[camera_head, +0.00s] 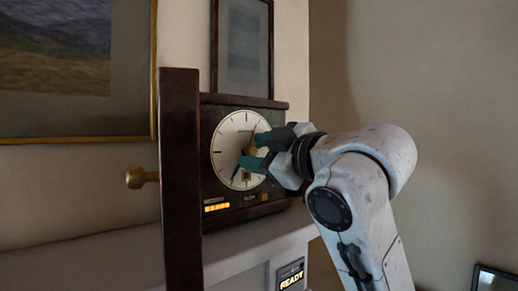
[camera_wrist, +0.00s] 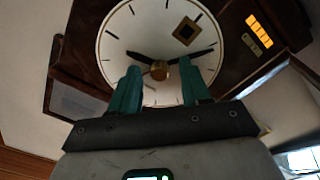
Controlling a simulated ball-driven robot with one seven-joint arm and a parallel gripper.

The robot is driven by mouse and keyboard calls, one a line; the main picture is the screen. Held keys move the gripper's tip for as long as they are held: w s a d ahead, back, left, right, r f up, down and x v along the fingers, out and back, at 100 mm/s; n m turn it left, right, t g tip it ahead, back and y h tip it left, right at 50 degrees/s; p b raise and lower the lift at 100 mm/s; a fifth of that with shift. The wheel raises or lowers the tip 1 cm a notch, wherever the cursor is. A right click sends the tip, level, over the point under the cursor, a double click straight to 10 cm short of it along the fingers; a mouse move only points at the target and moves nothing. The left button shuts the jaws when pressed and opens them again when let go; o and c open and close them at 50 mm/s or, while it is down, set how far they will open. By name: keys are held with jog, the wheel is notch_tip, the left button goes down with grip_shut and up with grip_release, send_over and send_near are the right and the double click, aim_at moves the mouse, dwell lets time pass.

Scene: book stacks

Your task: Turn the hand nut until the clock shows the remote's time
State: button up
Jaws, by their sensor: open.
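The clock has a round white dial (camera_head: 228,143) with black marks, set in a dark wooden case (camera_head: 262,103). The wrist view shows the dial (camera_wrist: 120,38) tilted, with two black hands running from its centre, one to the left and a longer one to the right. The brass hand nut (camera_wrist: 158,71) sits at the centre. My gripper (camera_wrist: 160,66) is open, with one teal fingertip on each side of the nut and gaps between. In the head view my gripper (camera_head: 251,151) reaches the dial from the right and hides part of it. I cannot identify the remote.
A dark upright panel (camera_head: 181,170) with a brass knob (camera_head: 141,178) stands at the clock's left. An amber display (camera_head: 216,207) glows on the case, its text unreadable. A "READY" display (camera_head: 291,279) is below the pale ledge (camera_head: 120,262). Framed pictures hang behind.

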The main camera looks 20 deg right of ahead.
grip_shut()
dwell(0.4)
jog(key=shift+m, duration=0.5)
grip_release()
jog(key=b+v, duration=0.2)
jog(key=v, duration=0.8)
jog(key=shift+s, duration=0.4)
